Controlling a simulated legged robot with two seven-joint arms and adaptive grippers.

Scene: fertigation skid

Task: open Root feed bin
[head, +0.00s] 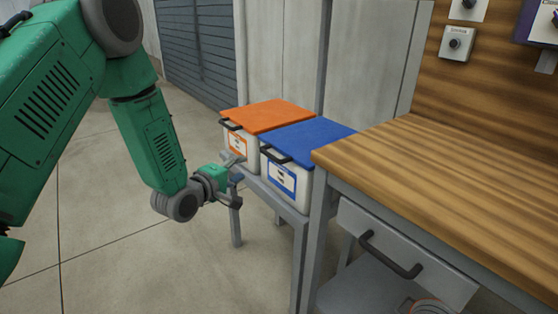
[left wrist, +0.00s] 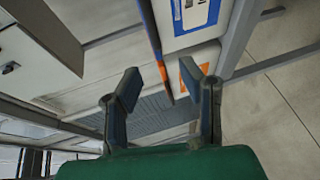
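Two white bins stand side by side on a low grey stand. One has an orange lid (head: 268,115) and an orange-framed label (head: 238,146); the other has a blue lid (head: 308,139) and a blue-framed label (head: 279,176). Both lids look shut, with a dark handle at the front edge. The label text is too small to read, so I cannot tell which is the Root feed bin. My left gripper (head: 236,172) is in front of the bins, near the orange-lidded one. In the left wrist view its fingers (left wrist: 160,82) are apart and empty, with the blue label (left wrist: 193,12) beyond. My right gripper is out of view.
A wooden-topped workbench (head: 450,150) with a grey drawer (head: 400,255) stands right of the bins. Control boxes (head: 456,43) hang on the wooden panel behind it. A slatted shutter (head: 200,50) is at the back. The concrete floor on the left is clear.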

